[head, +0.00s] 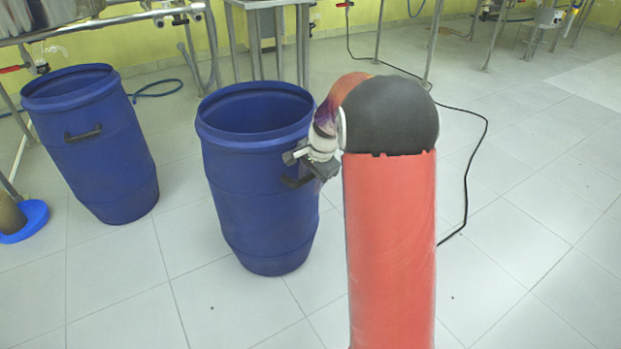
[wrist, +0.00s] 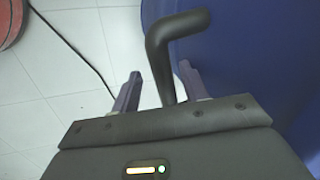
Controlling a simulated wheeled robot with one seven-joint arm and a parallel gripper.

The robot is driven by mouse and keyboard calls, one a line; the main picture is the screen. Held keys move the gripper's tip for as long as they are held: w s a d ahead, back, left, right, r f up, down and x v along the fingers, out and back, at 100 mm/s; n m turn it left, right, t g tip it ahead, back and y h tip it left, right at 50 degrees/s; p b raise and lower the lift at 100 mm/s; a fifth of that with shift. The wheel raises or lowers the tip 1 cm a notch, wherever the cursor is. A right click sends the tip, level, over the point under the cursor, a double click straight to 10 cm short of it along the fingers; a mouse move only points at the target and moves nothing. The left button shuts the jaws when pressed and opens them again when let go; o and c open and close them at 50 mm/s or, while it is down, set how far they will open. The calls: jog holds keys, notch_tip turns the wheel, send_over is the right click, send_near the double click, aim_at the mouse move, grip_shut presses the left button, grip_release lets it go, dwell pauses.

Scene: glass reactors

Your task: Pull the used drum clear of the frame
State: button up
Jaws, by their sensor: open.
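Two open-topped blue drums stand on the floor in the head view: a middle drum (head: 250,195) and a left drum (head: 105,150) with a dark handle (head: 83,133) facing me. Nothing marks which is the used one. My gripper (head: 308,170) is at the right side of the middle drum, by its dark handle (head: 292,182). In the wrist view the bent black handle (wrist: 160,62) passes between the two open fingers of my gripper (wrist: 158,86), with the blue drum wall (wrist: 255,50) to the right. My arm hides part of the drum's right side.
A metal frame (head: 95,24) runs above and behind the left drum. A steel table (head: 265,4) stands behind the middle drum. A black cable (head: 470,170) lies on the floor at right, and a blue hose (head: 160,88) at back left. The tiled floor in front is clear.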

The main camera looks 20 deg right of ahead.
jog(key=a+p+v, duration=0.1)
jog(key=v, duration=0.6)
jog(key=shift+d+r, duration=0.4)
jog(key=shift+d, duration=0.15)
jog(key=shift+s, duration=0.1)
jog(key=s+a+r+n+t+p, duration=0.1)
jog(key=s+a+r+n, duration=0.3)
jog(key=s, duration=0.3)
jog(key=s+a+r+n+p, duration=0.1)
jog(key=s+a+r+n, duration=0.15)
jog(key=s+r, duration=0.35)
jog(key=s+a+n, duration=0.2)
jog(key=s+n, duration=0.1)
jog(key=s, duration=0.5)
jog(key=s+a+n+t+h, duration=0.1)
jog(key=s+n, duration=0.3)
jog(key=s, duration=0.4)
jog(key=shift+s+a+f+p, duration=0.2)
jog(key=shift+a+f+p, duration=0.15)
jog(key=shift+a+p, duration=0.1)
